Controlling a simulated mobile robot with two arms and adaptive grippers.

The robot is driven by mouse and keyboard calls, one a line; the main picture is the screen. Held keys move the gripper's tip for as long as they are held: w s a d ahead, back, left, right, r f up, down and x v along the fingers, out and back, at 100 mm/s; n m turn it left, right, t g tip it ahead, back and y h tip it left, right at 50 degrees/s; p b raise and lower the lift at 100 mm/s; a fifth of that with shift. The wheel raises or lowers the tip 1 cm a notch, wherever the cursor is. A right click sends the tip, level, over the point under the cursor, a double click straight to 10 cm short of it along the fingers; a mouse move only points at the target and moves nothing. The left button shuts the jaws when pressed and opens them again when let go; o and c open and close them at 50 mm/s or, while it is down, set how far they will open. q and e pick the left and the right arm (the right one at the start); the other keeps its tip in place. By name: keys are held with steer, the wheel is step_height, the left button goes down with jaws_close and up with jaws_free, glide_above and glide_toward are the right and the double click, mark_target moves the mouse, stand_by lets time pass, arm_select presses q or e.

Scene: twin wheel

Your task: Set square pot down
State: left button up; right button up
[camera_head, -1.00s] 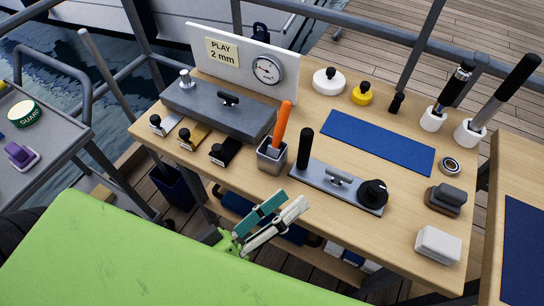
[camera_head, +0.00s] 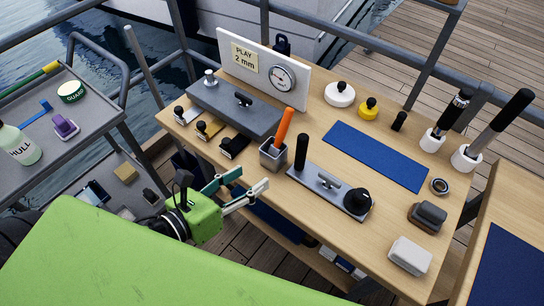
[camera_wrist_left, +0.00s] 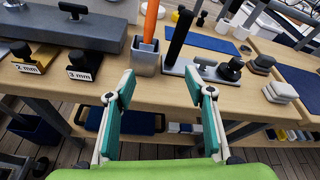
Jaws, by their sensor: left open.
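The square pot (camera_head: 272,153) is a small grey open pot standing upright on the wooden table near its front edge. An orange-handled tool (camera_head: 284,127) stands in it. My left gripper (camera_head: 253,180) is open and empty, in front of the table edge and just short of the pot. In the left wrist view the pot (camera_wrist_left: 146,60) shows beyond the spread green-lined fingers (camera_wrist_left: 160,82), slightly left of the middle, with clear space between. The pot's inside bottom is hidden. My right gripper is not in view.
Beside the pot on the right lies a grey plate (camera_head: 330,188) with a black post and knob. Small labelled blocks (camera_head: 234,146) and a long grey block (camera_head: 236,107) stand to its left. A blue mat (camera_head: 375,155) lies behind right.

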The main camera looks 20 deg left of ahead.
arm_select(q)
steer(key=a+r+m, duration=0.1)
steer(key=m, duration=0.1)
steer(key=p, duration=0.2)
glide_toward(275, 146)
steer(key=shift+m+t+y, duration=0.3)
steer(key=shift+y, duration=0.1)
steer(key=x, duration=0.4)
steer(key=shift+d+f, duration=0.35)
steer(key=shift+d, duration=0.15)
steer(key=x, duration=0.2)
steer(key=p+x, duration=0.1)
steer(key=x, duration=0.1)
steer(key=shift+w+a+f+p, duration=0.1)
steer(key=shift+w+p, duration=0.2)
steer(key=shift+w, duration=0.05)
steer(key=shift+w+f, duration=0.2)
steer(key=shift+w, duration=0.05)
steer(key=shift+s, duration=0.1)
steer(key=c, duration=1.3)
steer(key=shift+r, duration=0.15)
jaws_close()
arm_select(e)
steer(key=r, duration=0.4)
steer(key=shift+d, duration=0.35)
arm_select(q)
steer(key=shift+r, duration=0.1)
